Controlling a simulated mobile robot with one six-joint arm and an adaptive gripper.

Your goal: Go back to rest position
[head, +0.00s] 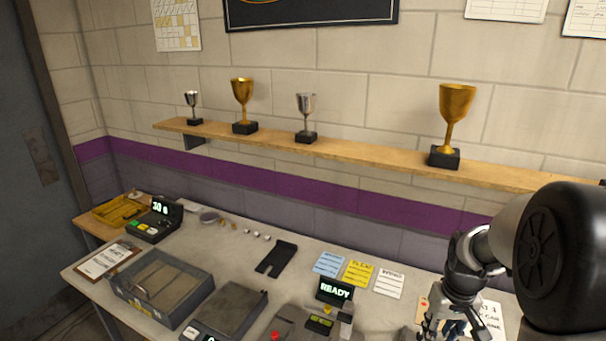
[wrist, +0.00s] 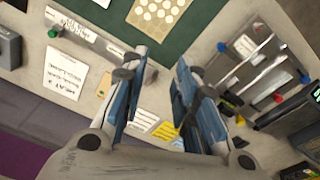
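My gripper (head: 452,326) shows at the bottom right in the head view, in front of the table's right part. In the wrist view my gripper (wrist: 160,95) has its two blue-padded fingers apart, with nothing between them. It is above the table, and I see the table top beyond the fingers. My arm fills the right edge of the head view.
A wooden shelf (head: 370,157) with trophies runs along the wall behind.

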